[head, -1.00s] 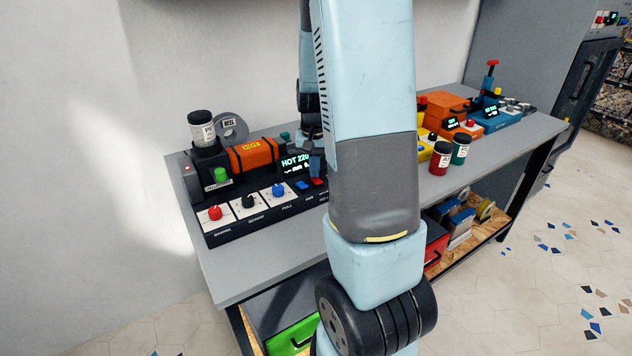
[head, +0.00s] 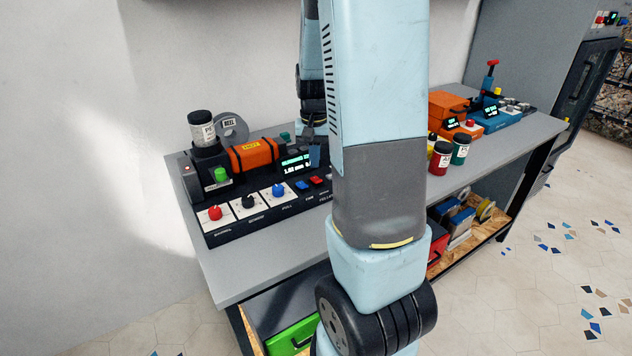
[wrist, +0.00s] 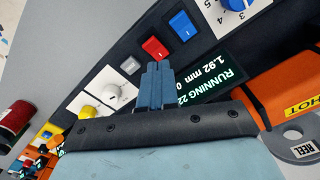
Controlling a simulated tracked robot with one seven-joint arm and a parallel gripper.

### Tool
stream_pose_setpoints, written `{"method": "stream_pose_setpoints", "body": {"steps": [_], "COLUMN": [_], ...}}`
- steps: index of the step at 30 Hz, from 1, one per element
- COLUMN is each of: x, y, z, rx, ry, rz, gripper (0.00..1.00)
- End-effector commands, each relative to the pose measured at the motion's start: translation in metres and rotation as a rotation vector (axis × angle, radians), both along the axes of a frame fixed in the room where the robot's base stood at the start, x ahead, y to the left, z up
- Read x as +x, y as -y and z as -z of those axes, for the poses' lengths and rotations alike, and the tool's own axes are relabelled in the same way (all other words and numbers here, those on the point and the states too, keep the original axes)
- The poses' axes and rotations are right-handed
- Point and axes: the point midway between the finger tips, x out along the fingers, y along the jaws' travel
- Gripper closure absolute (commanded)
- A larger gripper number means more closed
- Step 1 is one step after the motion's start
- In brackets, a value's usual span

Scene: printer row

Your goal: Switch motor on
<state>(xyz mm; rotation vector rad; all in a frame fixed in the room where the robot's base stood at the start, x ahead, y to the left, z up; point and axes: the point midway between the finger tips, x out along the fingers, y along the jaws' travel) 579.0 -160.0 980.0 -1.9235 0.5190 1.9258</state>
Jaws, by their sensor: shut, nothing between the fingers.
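The extruder's long black control panel (head: 262,212) stands on the bench. Its blue rocker switch (head: 302,185) and red rocker switch (head: 317,181) sit side by side; the wrist view shows the blue one (wrist: 182,25) and red one (wrist: 153,48) close up. Switch labels are too small to read surely. The panel display (wrist: 215,78) reads RUNNING and 1.92 mm; it also shows in the head view (head: 297,163). My gripper (wrist: 154,66) is shut and empty, its tips in front of the red switch in the wrist view. In the head view my gripper (head: 315,156) appears above the switches.
Red (head: 214,213), black (head: 248,202) and blue (head: 279,190) knobs line the panel's left. An orange barrel (head: 255,154) lies behind it, with a labelled jar (head: 201,127) and a reel (head: 231,128). The bench front (head: 265,256) is clear.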

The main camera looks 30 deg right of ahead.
Motion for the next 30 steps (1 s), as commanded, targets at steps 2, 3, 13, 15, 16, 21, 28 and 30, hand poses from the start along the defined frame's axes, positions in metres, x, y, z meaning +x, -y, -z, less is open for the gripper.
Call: {"method": "stream_pose_setpoints", "body": {"steps": [2, 3, 13, 15, 16, 21, 28, 30], "x": [0.0, 0.0, 0.0, 0.0, 0.0, 0.0, 0.0, 0.0], "y": [0.0, 0.0, 0.0, 0.0, 0.0, 0.0, 0.0, 0.0], "z": [-0.006, -0.008, -0.028, -0.031, -0.032, -0.033, -0.033, -0.033], "rx": [-0.001, -0.002, 0.0, 0.0, -0.001, -0.001, -0.001, -0.001], "ry": [0.002, 0.003, 0.001, 0.002, 0.002, 0.001, 0.001, 0.001], "rz": [0.0, 0.0, 0.0, 0.0, 0.0, 0.0, 0.0, 0.0], "gripper": [1.0, 1.0, 1.0, 1.0, 1.0, 1.0, 1.0, 1.0]}}
